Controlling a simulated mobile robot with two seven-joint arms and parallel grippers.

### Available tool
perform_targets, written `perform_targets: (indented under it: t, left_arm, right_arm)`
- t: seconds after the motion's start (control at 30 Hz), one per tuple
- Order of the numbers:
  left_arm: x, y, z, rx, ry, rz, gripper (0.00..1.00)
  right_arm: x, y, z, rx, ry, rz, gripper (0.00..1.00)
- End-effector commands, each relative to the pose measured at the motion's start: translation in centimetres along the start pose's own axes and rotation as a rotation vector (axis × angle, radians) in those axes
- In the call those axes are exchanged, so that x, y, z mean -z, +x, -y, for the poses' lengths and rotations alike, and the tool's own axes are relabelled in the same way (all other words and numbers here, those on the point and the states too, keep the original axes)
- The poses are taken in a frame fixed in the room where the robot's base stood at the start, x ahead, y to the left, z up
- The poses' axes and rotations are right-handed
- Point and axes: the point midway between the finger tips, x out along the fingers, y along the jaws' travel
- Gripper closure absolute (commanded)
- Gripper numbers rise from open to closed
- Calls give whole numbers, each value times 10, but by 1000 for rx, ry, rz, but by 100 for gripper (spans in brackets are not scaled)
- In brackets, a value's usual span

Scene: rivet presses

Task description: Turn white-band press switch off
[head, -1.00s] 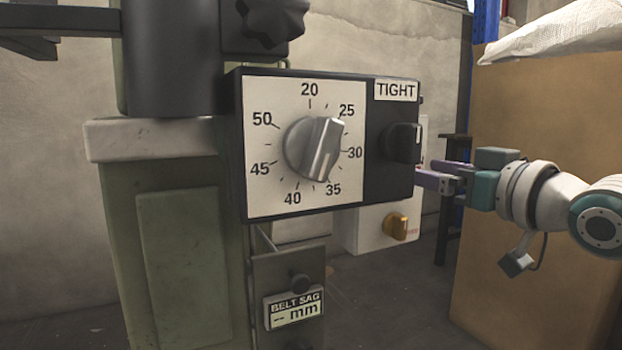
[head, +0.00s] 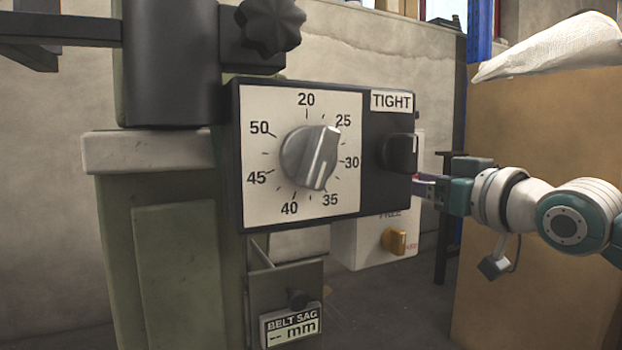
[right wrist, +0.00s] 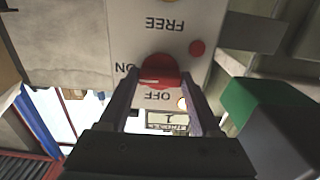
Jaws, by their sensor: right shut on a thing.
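A red rotary switch (right wrist: 158,70) sits on a white panel (right wrist: 185,25) in the right wrist view, where the lettering appears upside down. ON reads to its left and OFF below it. Its handle bar lies roughly level across that view. My right gripper (right wrist: 159,86) is shut on the switch, one finger at each side. In the head view my right gripper (head: 421,183) reaches behind the black dial box (head: 388,100), which hides its fingertips and the switch. A pale band (head: 150,152) crosses the green press column (head: 175,260). My left gripper is not in view.
The dial box carries a large grey dial (head: 311,157) and a black TIGHT knob (head: 399,153). A yellow knob (head: 394,240) sits on the white panel behind it. A small red button (right wrist: 197,48) is close to the switch. A brown board (head: 540,170) stands at the right.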

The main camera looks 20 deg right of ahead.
Motion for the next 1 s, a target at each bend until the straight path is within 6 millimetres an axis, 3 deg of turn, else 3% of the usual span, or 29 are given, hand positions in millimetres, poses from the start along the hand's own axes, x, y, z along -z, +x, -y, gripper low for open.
perform_targets:
  t: [0.03,0.37,0.67,1.0]
  left_arm:
    - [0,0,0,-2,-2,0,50]
    - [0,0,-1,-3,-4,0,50]
    - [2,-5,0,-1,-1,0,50]
    - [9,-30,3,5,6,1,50]
  right_arm:
    - [0,0,0,0,0,0,53]
    - [0,0,0,0,0,0,90]
    - [2,0,0,0,-35,0,91]
    - [4,0,0,1,-253,2,91]
